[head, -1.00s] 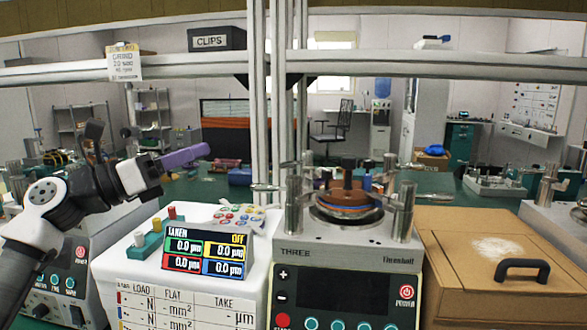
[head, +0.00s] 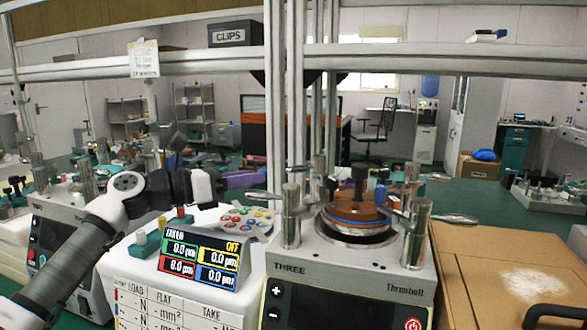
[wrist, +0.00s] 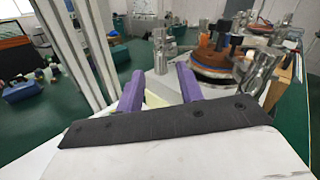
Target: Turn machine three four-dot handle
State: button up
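Machine three (head: 350,262) stands right of centre in the head view, its front marked THREE. On top is a round plate with a brown and blue stack (head: 357,212), between upright metal posts. A metal lever handle (head: 266,202) sticks out at the left post, and another handle (head: 455,219) points right. I cannot make out dots on either. My gripper (head: 245,178) is left of the machine, at about the height of its top. In the wrist view its purple fingers (wrist: 160,88) are apart with nothing held; the machine's posts and stack (wrist: 210,52) lie ahead and to the right.
A readout box (head: 200,258) with coloured panels and a pad of coloured buttons (head: 246,218) sit left of the machine. Frame uprights (head: 274,100) rise just behind my gripper. A wooden box (head: 500,275) with a black handle stands at the right.

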aim_at(292, 171)
jog(key=p+x, duration=0.1)
jog(key=x, duration=0.9)
grip_shut()
